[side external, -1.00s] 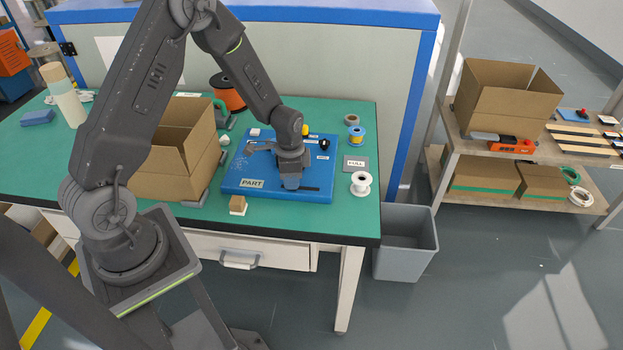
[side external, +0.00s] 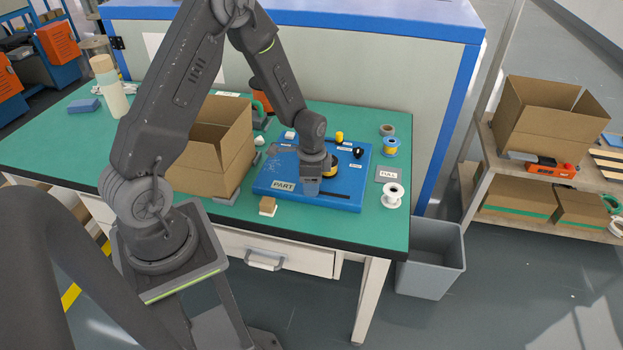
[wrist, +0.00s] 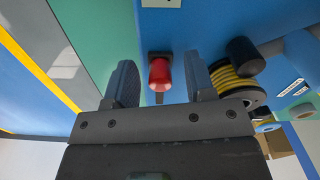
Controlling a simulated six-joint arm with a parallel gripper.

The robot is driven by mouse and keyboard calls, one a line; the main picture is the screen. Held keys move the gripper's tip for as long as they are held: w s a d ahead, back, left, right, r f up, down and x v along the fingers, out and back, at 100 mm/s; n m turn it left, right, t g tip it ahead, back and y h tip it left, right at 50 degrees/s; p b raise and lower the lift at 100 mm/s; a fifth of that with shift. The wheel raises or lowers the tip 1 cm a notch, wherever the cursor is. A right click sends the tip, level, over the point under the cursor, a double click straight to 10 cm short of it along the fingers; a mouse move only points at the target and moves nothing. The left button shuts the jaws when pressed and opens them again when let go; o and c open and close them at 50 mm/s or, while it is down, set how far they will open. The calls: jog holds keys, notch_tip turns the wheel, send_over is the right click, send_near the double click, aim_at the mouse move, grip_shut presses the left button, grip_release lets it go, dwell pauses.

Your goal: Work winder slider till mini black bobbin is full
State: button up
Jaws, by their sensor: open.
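The winder is a blue base (side external: 345,200) with a PART label on the green bench. Its red slider knob (wrist: 159,74) stands between my fingers in the wrist view, with a gap on both sides. The mini black bobbin (wrist: 238,85), wound with yellow cable, is just right of my right finger there. In the side view yellow windings (side external: 330,166) show beside my wrist. My gripper (wrist: 160,82) is open and points down over the front of the base; it also shows in the side view (side external: 311,186). The knob is hidden by my gripper in the side view.
A white spool (side external: 392,195), a FULL card (side external: 387,174) and a blue-and-yellow spool (side external: 391,148) stand right of the base. An open cardboard box (side external: 205,170) is on its left. A small wooden block (side external: 267,206) lies in front. A grey bin (side external: 432,262) is on the floor.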

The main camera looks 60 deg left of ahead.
notch_tip(320, 180, up, 14)
dwell(0.5)
jog(key=shift+f, duration=0.1)
jog(key=f+n, duration=0.4)
jog(key=n, duration=0.2)
jog(key=f+n, duration=0.5)
jog(key=n, duration=0.1)
jog(key=f+n, duration=0.5)
jog(key=n, duration=0.1)
jog(key=shift+w+d, duration=0.2)
jog(key=shift+d, duration=0.05)
jog(key=shift+r, duration=0.1)
grip_shut()
dwell(0.3)
